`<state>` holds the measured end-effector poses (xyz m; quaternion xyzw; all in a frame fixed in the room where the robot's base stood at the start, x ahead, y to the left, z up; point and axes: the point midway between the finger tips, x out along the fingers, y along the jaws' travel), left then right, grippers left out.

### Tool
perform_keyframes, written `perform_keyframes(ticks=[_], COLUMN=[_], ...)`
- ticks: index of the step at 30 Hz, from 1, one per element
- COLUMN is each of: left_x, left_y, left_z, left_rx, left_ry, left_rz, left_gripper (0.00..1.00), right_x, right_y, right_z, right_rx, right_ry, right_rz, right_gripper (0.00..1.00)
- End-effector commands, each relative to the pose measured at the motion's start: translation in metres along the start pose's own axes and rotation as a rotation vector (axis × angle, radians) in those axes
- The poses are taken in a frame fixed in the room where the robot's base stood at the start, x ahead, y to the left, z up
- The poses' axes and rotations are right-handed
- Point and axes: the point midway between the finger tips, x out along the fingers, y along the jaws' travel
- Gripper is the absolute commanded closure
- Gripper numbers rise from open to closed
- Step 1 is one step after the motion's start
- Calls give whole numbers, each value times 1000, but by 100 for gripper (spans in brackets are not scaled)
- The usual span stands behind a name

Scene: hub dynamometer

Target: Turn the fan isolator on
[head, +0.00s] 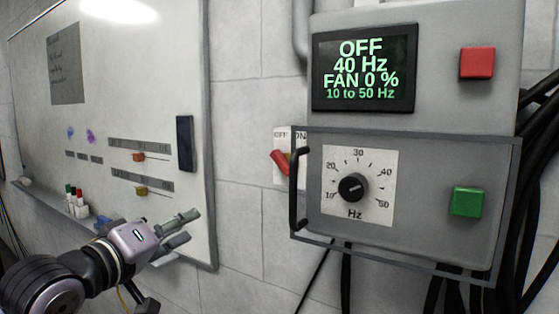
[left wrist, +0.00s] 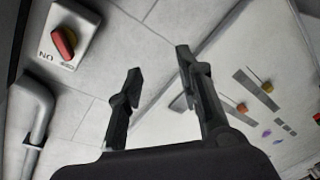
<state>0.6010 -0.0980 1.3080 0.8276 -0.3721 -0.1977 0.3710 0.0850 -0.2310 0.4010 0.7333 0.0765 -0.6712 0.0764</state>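The fan isolator is a red handle (head: 280,162) on a pale wall plate marked OFF and ON, left of the grey control box. The handle slants with its upper end towards the OFF side. The box's door frame partly covers the plate's right side. In the left wrist view the isolator (left wrist: 65,41) is at the upper left, with its ON label upside down. My left gripper (head: 194,226) is open and empty, in front of the whiteboard's lower right corner, left of and below the isolator. Its spread fingers (left wrist: 158,62) touch nothing. My right gripper is out of view.
The control box has a clear framed cover with a black handle (head: 297,188) over a dial (head: 353,187) and green button (head: 466,202). The screen (head: 364,68) reads OFF, 40 Hz, FAN 0 %. A whiteboard (head: 90,110) fills the left. Bare wall (head: 240,130) lies between.

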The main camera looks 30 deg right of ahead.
Motion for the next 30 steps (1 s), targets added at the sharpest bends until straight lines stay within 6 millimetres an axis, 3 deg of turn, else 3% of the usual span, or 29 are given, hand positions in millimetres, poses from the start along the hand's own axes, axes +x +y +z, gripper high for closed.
perform_keyframes(ticks=[1,3,7,10,14,30], left_x=[-12,-28,-47,-51,-38,74], left_y=[43,84,127,139,143,161], left_z=[0,6,19,24,25,34], left_rx=[28,50,78,85,82,84], left_ry=[-16,-43,-80,-92,-97,-93], left_rz=[48,94,138,151,151,150], left_gripper=[67,67,67,67,67,67], right_x=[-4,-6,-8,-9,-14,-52], right_y=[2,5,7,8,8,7], right_z=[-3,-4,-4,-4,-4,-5], right_rx=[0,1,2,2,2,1], right_ry=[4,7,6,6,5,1], right_rz=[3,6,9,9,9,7], right_gripper=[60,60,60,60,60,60])
